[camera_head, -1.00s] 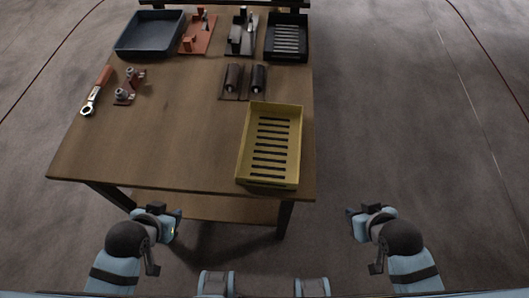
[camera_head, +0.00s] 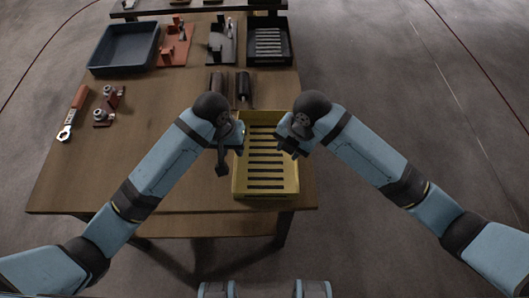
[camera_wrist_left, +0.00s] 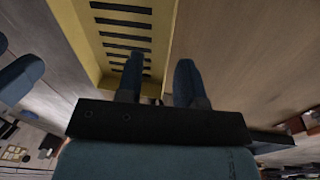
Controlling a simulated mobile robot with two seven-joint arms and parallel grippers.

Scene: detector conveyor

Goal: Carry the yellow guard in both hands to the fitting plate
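The yellow guard (camera_head: 266,190), a shallow slotted tray shape, lies on the right side of the wooden table. My left gripper (camera_head: 236,142) is at its left wall. In the left wrist view its two fingers (camera_wrist_left: 158,82) are apart, one on each side of the yellow wall (camera_wrist_left: 167,50), with gaps visible. My right gripper (camera_head: 287,148) is at the guard's right wall; its finger spacing is unclear. It also shows at the left of the left wrist view (camera_wrist_left: 20,75). I cannot tell which thing is the fitting plate.
Two dark cylinders (camera_head: 242,88) stand behind the guard. A black slotted tray (camera_head: 285,58), a grey fixture (camera_head: 221,50), an orange fixture (camera_head: 176,52) and a blue-grey bin (camera_head: 125,48) line the back. A wrench (camera_head: 73,112) lies left.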

